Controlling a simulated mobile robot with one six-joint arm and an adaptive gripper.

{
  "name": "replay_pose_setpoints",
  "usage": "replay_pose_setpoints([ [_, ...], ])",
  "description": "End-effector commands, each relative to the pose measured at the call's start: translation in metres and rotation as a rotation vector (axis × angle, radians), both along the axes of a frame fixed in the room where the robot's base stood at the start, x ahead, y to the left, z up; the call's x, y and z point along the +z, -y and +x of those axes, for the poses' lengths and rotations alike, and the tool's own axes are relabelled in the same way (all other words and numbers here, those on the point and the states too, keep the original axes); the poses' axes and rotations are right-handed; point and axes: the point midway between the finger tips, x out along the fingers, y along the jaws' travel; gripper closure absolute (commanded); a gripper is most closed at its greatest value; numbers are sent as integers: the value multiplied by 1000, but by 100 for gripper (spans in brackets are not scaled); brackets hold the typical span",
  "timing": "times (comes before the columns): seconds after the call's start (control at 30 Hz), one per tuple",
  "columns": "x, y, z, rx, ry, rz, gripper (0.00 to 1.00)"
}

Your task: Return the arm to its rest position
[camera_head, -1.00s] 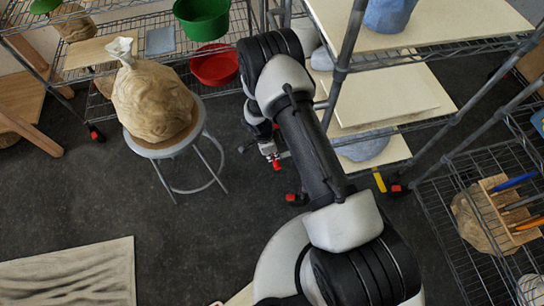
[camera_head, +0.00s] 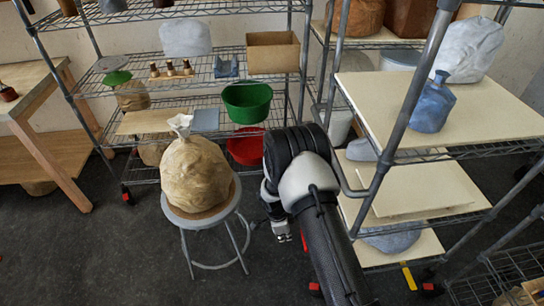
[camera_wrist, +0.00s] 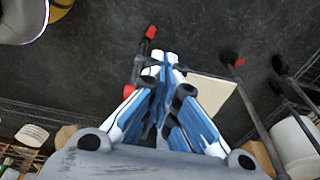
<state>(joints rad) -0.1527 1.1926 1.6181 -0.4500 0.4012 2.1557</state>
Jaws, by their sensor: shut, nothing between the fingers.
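My gripper (camera_wrist: 166,62) is shut, with its fingertips together and nothing between them, in the wrist view. It hangs over the dark floor. In the head view my gripper (camera_head: 283,237) shows small at the end of my folded arm, low between the stool (camera_head: 205,220) and the right-hand shelf rack. My arm's black elbow and white joint rise in front of the rack. Part of the gripper is hard to make out there.
A wrapped tan bundle (camera_head: 195,175) sits on the stool, left of my arm. A wire rack with a green bowl (camera_head: 247,102) and a red bowl (camera_head: 246,147) stands behind. A right-hand rack with pale boards (camera_head: 425,190) is close beside my arm. Dark floor (camera_head: 90,260) is clear at left.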

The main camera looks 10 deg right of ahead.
Motion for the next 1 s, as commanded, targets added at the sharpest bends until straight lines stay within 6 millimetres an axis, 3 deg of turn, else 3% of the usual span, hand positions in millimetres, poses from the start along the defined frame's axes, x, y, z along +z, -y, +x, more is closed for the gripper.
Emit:
replay_pose_setpoints([
  [0.17, 8, 0, 3, 10, 4, 0, 100],
  [0.27, 36, 2, 11, 55, 15, 1, 100],
  [0.47, 147, 12, 21, 253, 40, -1, 100],
  [0.63, 241, 22, 5, 449, 58, -7, 100],
  [0.8, 323, 31, -30, 648, 76, -17, 100],
  [1.0, 397, 38, -89, 890, 103, -40, 100],
])
